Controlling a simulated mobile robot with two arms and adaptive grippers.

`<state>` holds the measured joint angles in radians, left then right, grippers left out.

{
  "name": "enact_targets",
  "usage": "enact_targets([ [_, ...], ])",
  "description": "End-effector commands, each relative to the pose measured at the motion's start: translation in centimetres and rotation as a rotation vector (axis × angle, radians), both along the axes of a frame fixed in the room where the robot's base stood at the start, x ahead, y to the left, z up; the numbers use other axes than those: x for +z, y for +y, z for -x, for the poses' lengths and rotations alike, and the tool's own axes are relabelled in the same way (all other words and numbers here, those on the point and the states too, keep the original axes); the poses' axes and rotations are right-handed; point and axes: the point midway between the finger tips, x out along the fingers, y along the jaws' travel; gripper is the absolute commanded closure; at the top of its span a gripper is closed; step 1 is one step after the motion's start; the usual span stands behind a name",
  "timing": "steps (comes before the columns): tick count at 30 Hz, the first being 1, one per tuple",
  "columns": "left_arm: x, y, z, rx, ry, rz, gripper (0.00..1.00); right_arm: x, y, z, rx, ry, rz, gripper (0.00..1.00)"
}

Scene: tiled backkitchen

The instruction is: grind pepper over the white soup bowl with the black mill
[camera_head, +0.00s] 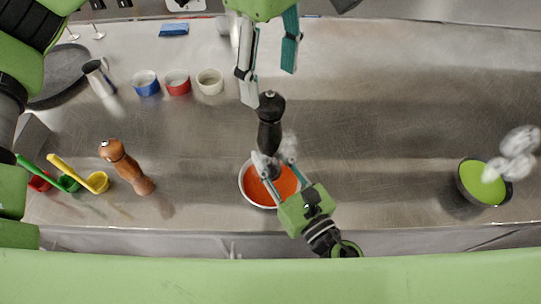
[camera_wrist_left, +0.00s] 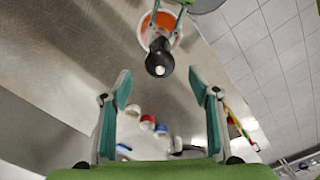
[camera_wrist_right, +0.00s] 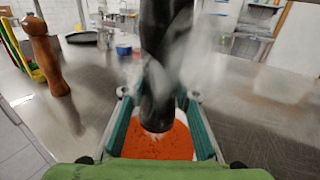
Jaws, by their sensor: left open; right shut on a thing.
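The black mill (camera_head: 270,125) is held over the white soup bowl (camera_head: 243,188), which contains orange-red soup. My right gripper (camera_head: 270,167) is shut on the lower part of the mill; the right wrist view shows the mill (camera_wrist_right: 160,70) between its fingers, with the soup behind. My left gripper (camera_head: 268,84) is open, its fingers apart near the mill's top. In the left wrist view the mill's round head (camera_wrist_left: 159,62) lies just beyond the open fingers, touching neither. The right gripper hides part of the bowl.
A brown wooden mill (camera_head: 126,168) stands left of the bowl. Blue (camera_head: 146,84), red (camera_head: 177,83) and white (camera_head: 210,82) ramekins stand farther back. A dark bowl of green soup (camera_head: 482,184) steams at far right. The counter between the bowls is clear.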

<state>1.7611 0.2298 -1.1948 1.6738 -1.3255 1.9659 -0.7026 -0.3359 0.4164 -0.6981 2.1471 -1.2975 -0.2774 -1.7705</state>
Motion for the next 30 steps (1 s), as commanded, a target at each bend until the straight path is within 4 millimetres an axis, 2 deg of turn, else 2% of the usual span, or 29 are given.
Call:
enact_targets([
  [12,0.0,0.0,0.0,0.532,0.0,0.0,0.44,0.1,0.0,0.0,0.0,-0.002,-0.001,1.0],
  [15,0.0,0.0,0.0,0.621,-0.001,0.0,0.44,0.1,0.0,0.0,0.0,-0.002,-0.001,1.0],
  [26,0.1,0.0,0.0,0.663,-0.001,0.0,0.44,0.1,0.0,0.0,0.0,-0.002,-0.001,1.0],
  [30,1.0,0.0,-0.1,0.663,-0.002,0.002,0.44,0.1,0.0,0.0,0.0,-0.002,-0.001,1.0],
])
